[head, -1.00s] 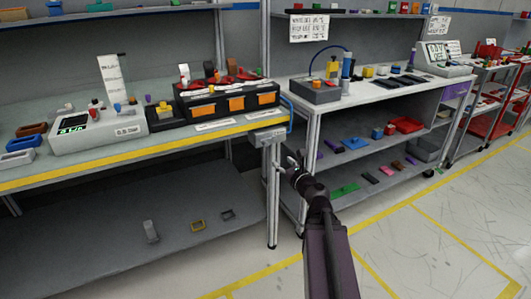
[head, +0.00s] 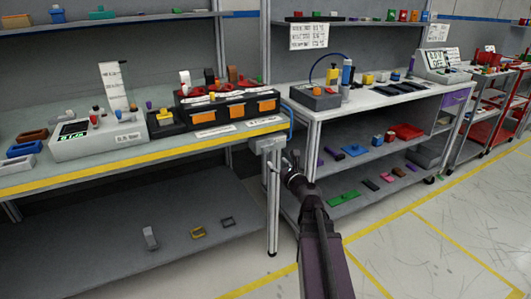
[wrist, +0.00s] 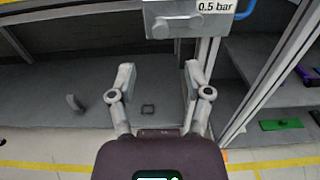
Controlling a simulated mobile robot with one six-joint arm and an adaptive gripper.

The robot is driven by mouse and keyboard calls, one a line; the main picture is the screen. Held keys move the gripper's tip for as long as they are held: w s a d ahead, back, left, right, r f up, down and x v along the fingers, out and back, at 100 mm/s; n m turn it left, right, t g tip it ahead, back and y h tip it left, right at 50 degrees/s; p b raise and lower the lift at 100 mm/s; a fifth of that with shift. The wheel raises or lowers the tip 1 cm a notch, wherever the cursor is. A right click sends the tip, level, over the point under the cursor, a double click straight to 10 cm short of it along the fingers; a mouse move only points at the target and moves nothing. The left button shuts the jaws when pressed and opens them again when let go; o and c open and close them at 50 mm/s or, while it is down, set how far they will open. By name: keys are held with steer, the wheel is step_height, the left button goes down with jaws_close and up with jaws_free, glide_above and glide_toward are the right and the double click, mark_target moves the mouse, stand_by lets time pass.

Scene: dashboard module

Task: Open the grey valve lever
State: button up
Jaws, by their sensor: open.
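The grey valve box (head: 268,144) is mounted at the right front corner of the left bench, under its yellow edge. In the wrist view the valve box (wrist: 205,22) is at the top, partly cut off, with a "0.5 bar" label. A grey lever-like bar with a rounded left end (wrist: 175,27) lies level across its front. My gripper (wrist: 160,78) is open and empty, its two fingers apart below the box and not touching the bar. In the head view my gripper (head: 289,160) is just right of and below the box; its fingertips are small there.
A blue bent tube (wrist: 246,10) is right of the box. A bench leg (head: 273,210) stands below it. The right bench (head: 312,125) and its lower shelf with several loose parts are close to my arm's right. The floor in front is clear.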

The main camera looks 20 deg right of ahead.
mark_target(267, 152)
steer(key=w, duration=0.9)
steer(key=shift+w+a, duration=0.1)
steer(key=shift+w, duration=0.15)
jaws_close()
